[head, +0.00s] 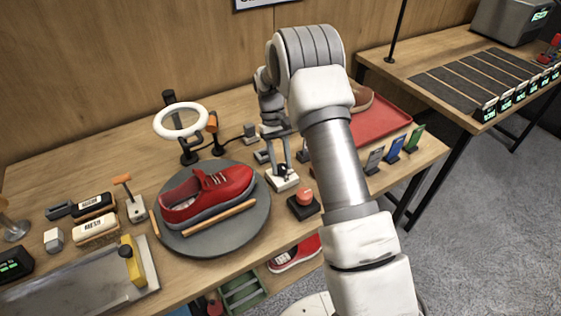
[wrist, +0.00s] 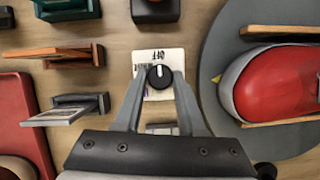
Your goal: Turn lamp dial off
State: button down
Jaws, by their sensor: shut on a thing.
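The lamp dial (wrist: 160,77) is a round black knob on a white plate (wrist: 174,57) in the wrist view. Its short white mark lies along the picture's vertical, and upside-down "OFF" lettering is printed above it. My gripper (wrist: 161,75) comes from below with one finger on each side of the knob and is shut on it. In the head view the plate (head: 283,181) stands on the table right of the turntable, with my gripper (head: 283,166) directly over it, hiding most of the knob. The ring lamp (head: 160,122) looks white at the back; I cannot tell whether it is lit.
The turntable (head: 215,246) holds a red sneaker (head: 225,187). A red button on a black base (head: 303,205) is close in front of the dial. Card stands (head: 394,150) and a red tray (head: 385,122) are to the right. Brushes (head: 97,230) lie at the left.

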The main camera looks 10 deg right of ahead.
dwell(0.4)
jog(key=c, duration=0.5)
grip_release()
jog(key=d+p+v, duration=0.1)
jog(key=v, duration=1.6)
jog(key=shift+a+r, duration=0.25)
jog(key=shift+a, duration=0.1)
